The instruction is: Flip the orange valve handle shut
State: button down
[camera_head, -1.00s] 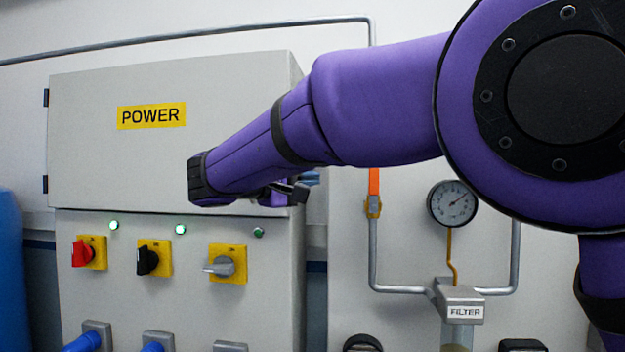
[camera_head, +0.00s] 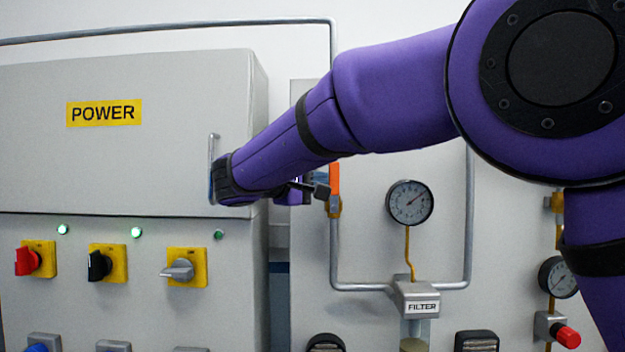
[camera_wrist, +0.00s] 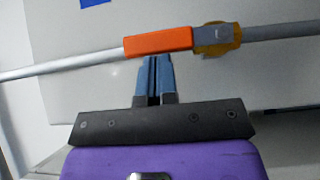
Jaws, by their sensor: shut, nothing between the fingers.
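The orange valve handle (camera_head: 334,178) is on a grey vertical pipe right of the power cabinet. It lies along the pipe, above its brass valve body (camera_head: 334,207). In the wrist view the orange handle (camera_wrist: 158,41) lies along the pipe, with the valve body (camera_wrist: 217,38) to its right. My gripper (camera_wrist: 153,60) is shut and empty. Its blue fingertips are close together just below the handle in that view; I cannot tell whether they touch it.
The power cabinet (camera_head: 130,180) fills the left, with a door handle (camera_head: 212,160) near my wrist and several knobs below. A pressure gauge (camera_head: 410,203) and a filter (camera_head: 416,302) are right of the valve. The pipe (camera_head: 333,255) runs down close to the wall panel.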

jog(key=shift+d+r+m+y, duration=0.2)
jog(key=shift+d+m+y, duration=0.1)
jog(key=shift+d+m, duration=0.1)
dwell(0.3)
jog(key=shift+d+r+m+g+y, duration=0.2)
jog(key=shift+d+m+g+y, duration=0.2)
jog(key=shift+d+m+y, duration=0.1)
jog(key=shift+d+r+m+g+y, duration=0.15)
jog(key=shift+d+m+g+y, duration=0.25)
jog(key=shift+d+m+y, duration=0.1)
jog(key=d+f+m+y, duration=0.1)
jog(key=d+m+y, duration=0.1)
jog(key=y, duration=0.1)
jog(key=d+f+m+g+y, duration=0.1)
jog(key=d+m+y, duration=0.1)
jog(key=y, duration=0.1)
jog(key=d+f+m+y, duration=0.1)
jog(key=d+y, duration=0.2)
jog(key=shift+s+f+m+g+y, duration=0.15)
jog(key=shift+f+m+g+y, duration=0.15)
jog(key=shift+f+m, duration=0.1)
jog(key=shift+d+f, duration=0.1)
